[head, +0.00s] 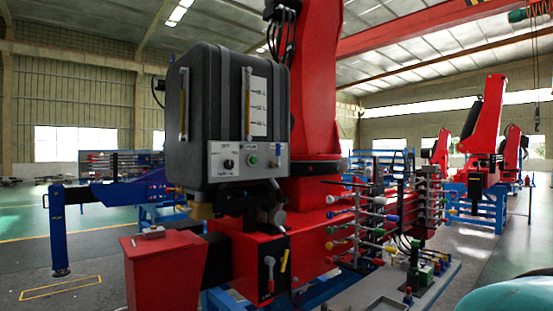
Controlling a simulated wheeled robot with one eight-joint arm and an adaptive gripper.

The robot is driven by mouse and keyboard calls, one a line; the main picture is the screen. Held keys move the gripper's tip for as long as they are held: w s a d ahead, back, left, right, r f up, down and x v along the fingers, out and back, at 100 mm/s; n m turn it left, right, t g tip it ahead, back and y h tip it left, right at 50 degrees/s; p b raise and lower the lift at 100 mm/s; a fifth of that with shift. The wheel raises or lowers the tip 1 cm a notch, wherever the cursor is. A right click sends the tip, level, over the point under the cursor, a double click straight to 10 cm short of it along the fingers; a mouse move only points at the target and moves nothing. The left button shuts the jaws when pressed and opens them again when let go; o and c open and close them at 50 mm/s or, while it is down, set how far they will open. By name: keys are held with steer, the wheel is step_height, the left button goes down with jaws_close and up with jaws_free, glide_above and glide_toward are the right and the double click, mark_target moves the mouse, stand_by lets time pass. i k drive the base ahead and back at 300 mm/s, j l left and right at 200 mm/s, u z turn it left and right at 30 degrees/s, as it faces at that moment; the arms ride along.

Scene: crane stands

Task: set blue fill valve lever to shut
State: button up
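I cannot make out with certainty which part is the blue fill valve lever. A black tank unit (208,95) with gauge strips stands on the red crane base. Its front has a pale panel (223,160) with a dark knob and a second panel with a green knob (252,161); their lettering is too small to read. My gripper is not in view.
A red box (165,270) stands at the front left, close to the crane base. A blue outrigger (60,230) stands farther left. More red cranes (485,140) stand at the back right. Green floor (25,250) is open at the left.

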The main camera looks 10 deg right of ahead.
mark_target(278, 164)
steer(key=i+l+u, duration=0.15)
steer(key=l, duration=0.3)
steer(key=i+l+u, duration=0.2)
steer(key=l, duration=0.3)
steer(key=l+u, duration=0.15)
steer(key=l, duration=0.3)
steer(key=l+z, duration=0.25)
steer(key=i, duration=0.05)
